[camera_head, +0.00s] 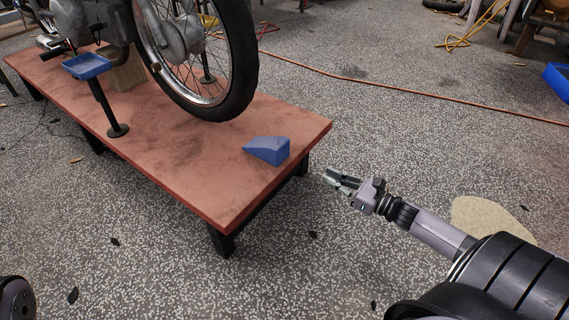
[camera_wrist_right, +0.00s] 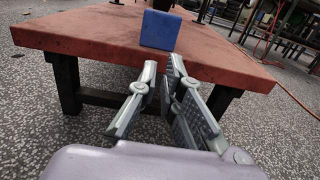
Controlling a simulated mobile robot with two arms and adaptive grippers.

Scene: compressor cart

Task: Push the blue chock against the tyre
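The blue chock (camera_head: 268,150) is a wedge on the red platform (camera_head: 215,190), near its right end. Its low end faces the tyre (camera_head: 235,75), and a strip of bare platform shows between them. In the right wrist view the chock's tall blue face (camera_wrist_right: 160,30) stands just beyond the fingertips. My right gripper (camera_head: 333,177) is off the platform's right edge, apart from the chock and empty. Its fingers are partly open, with a narrow gap between the tips in the right wrist view (camera_wrist_right: 162,64). My left gripper is out of view.
A stand with a blue tray (camera_head: 87,66) and a wooden block (camera_head: 127,72) are on the platform's left part. An orange hose (camera_head: 400,90) crosses the speckled floor behind. A blue bin (camera_head: 558,80) is at the far right. The platform around the chock is clear.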

